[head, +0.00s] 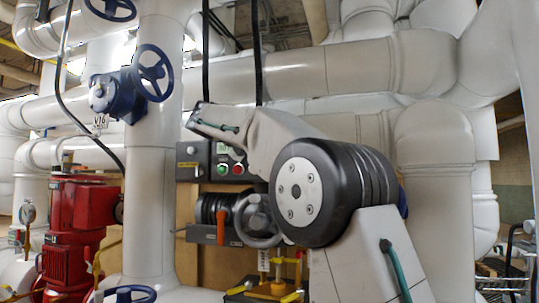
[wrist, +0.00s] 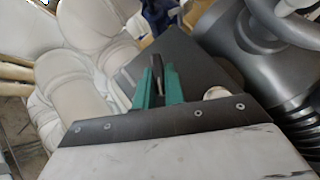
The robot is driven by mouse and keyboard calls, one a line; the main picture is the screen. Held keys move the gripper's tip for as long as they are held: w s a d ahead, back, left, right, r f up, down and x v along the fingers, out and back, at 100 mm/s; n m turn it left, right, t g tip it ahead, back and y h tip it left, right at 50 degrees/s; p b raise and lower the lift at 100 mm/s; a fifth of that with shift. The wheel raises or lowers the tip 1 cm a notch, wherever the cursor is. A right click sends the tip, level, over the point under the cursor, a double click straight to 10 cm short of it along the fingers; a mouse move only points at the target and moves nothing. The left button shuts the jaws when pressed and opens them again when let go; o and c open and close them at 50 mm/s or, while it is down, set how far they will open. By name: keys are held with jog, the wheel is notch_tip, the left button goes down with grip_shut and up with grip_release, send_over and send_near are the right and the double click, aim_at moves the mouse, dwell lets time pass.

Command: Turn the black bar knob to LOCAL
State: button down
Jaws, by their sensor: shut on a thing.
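In the wrist view my gripper (wrist: 157,78) has two green fingers closed on a narrow dark piece, the black bar knob (wrist: 157,66). The knob stands at a dark grey box face (wrist: 195,62), whose lower part is hidden behind my gripper's body. No LOCAL marking can be read, so I cannot tell the knob's setting. In the head view my arm reaches across to the left. My fingers and the gripped knob cannot be made out there.
A grey control box (head: 188,171) with a green and a red button stands left of my arm. Below it are a dark actuator with a handwheel (head: 262,222) and an orange lever (head: 221,226). A red pump (head: 75,215) and a blue handwheel valve (head: 152,73) are at left. Large white pipes surround them.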

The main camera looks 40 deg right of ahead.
jog(key=shift+f, duration=0.15)
jog(key=c, duration=1.5)
grip_release()
jog(key=shift+a, duration=0.1)
jog(key=v, duration=0.7)
jog(key=shift+a+r, duration=0.2)
jog(key=shift+a, duration=0.1)
jog(key=shift+s, duration=0.15)
